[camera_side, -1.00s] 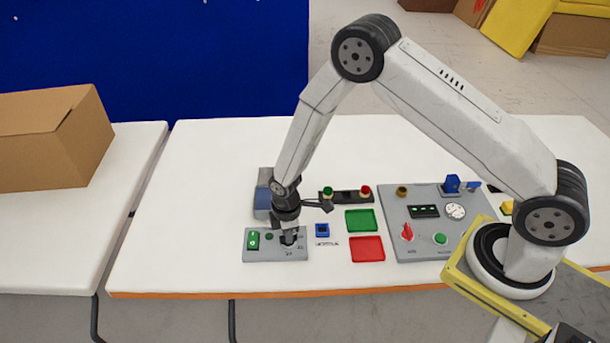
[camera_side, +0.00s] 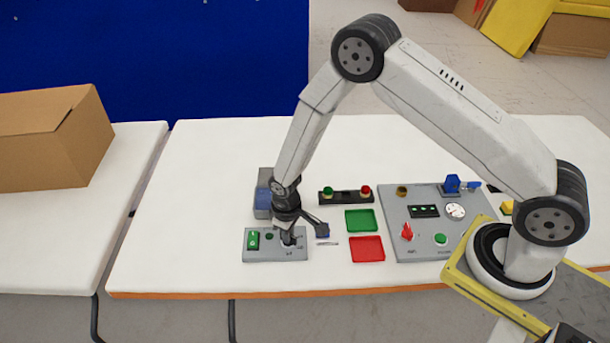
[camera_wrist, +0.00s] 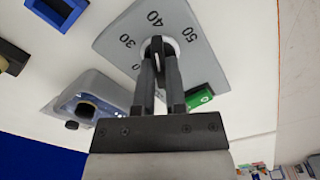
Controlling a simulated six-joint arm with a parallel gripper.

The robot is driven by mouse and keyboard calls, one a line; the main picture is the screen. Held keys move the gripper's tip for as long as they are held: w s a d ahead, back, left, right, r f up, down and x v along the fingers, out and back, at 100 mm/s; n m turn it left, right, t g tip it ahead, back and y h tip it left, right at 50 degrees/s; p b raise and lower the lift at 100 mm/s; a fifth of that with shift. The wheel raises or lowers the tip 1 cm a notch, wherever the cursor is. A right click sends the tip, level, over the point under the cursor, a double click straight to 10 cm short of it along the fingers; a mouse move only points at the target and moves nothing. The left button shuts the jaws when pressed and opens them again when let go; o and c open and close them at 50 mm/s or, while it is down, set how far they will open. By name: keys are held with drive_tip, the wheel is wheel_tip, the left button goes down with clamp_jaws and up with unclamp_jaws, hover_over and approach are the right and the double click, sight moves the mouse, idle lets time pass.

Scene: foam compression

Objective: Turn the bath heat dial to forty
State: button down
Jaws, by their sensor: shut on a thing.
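The grey heat panel (camera_side: 275,256) lies at the near left of the table in the side view. In the wrist view its plate (camera_wrist: 185,18) shows the printed numbers 30, 40 and 50 around the dial (camera_wrist: 157,42). My gripper (camera_side: 289,239) points down over the right part of the panel. In the wrist view my gripper (camera_wrist: 159,50) has its fingers shut on the dial knob, one on each side. The fingers hide much of the knob, and I cannot tell exactly which number its mark points to.
A green switch (camera_side: 252,239) sits on the panel's left. A blue-grey device (camera_side: 263,200) stands behind. The table's far left is clear.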

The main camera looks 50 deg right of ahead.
idle(0.4)
drive_tip(key=c, duration=0.7)
unclamp_jaws()
drive_tip(key=shift+r, duration=0.1)
drive_tip(key=shift+r, duration=3.85)
drive_tip(key=shift+r, duration=0.15)
